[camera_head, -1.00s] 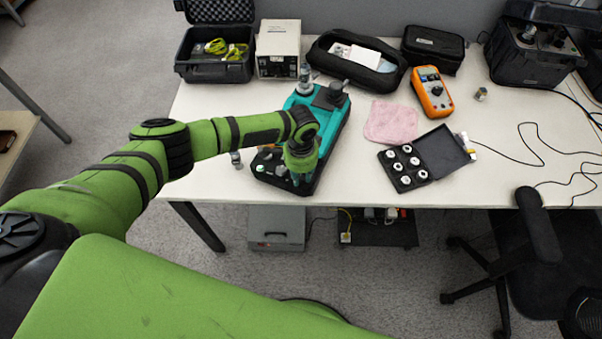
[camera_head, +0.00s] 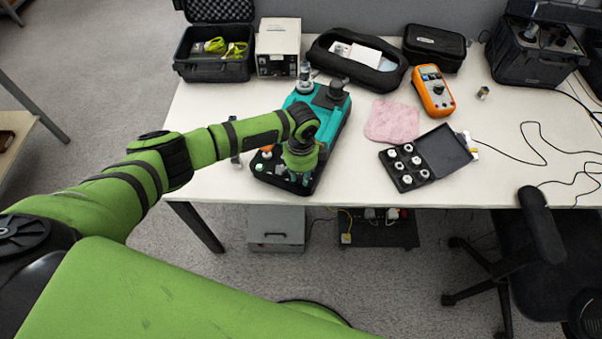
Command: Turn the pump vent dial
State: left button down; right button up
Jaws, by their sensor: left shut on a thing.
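The pump (camera_head: 335,112) is a teal unit with a black base, standing on the white table near its front edge. Metal and black fittings rise from its back end. Its black front panel (camera_head: 264,172) carries small pale knobs and an orange one. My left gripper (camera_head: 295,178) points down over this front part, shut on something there. My wrist covers the held part, so I cannot make out the vent dial itself. My right gripper is not in view.
A pink cloth (camera_head: 392,122), an orange multimeter (camera_head: 433,92) and an open black case of round pieces (camera_head: 446,150) lie to the right. A white box (camera_head: 278,48) and black cases line the back.

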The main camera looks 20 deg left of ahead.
pick_arm(q)
jog(key=m, duration=0.4)
jog(key=shift+m+b, duration=0.3)
jog(key=shift+b, duration=0.1)
jog(key=shift+m+b, duration=0.35)
jog(key=shift+m, duration=1.65)
jog(key=c, duration=1)
grip_release()
jog(key=shift+c, duration=0.2)
